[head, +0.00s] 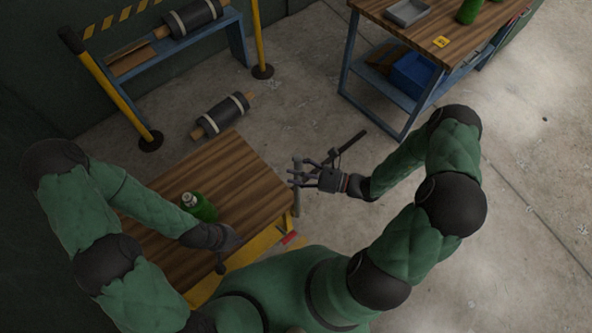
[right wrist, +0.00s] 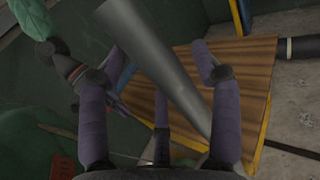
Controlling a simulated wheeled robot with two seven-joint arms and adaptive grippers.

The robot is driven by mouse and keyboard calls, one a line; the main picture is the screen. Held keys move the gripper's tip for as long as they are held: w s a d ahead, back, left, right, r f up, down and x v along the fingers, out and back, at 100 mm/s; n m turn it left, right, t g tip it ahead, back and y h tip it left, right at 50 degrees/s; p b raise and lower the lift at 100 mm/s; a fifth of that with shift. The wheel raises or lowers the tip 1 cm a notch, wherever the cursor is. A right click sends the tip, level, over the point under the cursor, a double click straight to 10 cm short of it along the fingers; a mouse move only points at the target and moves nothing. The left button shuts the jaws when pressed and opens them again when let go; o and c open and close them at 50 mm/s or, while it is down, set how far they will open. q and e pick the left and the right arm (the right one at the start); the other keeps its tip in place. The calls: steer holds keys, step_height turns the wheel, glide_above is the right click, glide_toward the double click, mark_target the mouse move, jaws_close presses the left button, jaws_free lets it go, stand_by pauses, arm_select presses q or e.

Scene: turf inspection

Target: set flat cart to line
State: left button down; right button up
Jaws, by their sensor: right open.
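The flat cart (head: 240,172) has a brown plank deck and a yellow frame, and stands in front of me. Its deck also shows in the right wrist view (right wrist: 256,75). A green bottle (head: 203,208) stands on the deck beside my left forearm. My right gripper (head: 303,172) is open at the cart's right edge. A grey bar (right wrist: 165,65) passes between its spread fingers in the right wrist view; I cannot tell whether they touch it. My left gripper (head: 221,262) is low over the near part of the deck, mostly hidden by its arm.
A dark roller (head: 222,115) lies on the floor beyond the cart. A blue rack (head: 240,38) and yellow posts (head: 259,45) stand at the back left. A wooden-topped workbench (head: 405,40) is at the back right. Concrete floor is clear at the right.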

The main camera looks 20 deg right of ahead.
steer(key=v, duration=1.2)
steer(key=shift+a, duration=0.15)
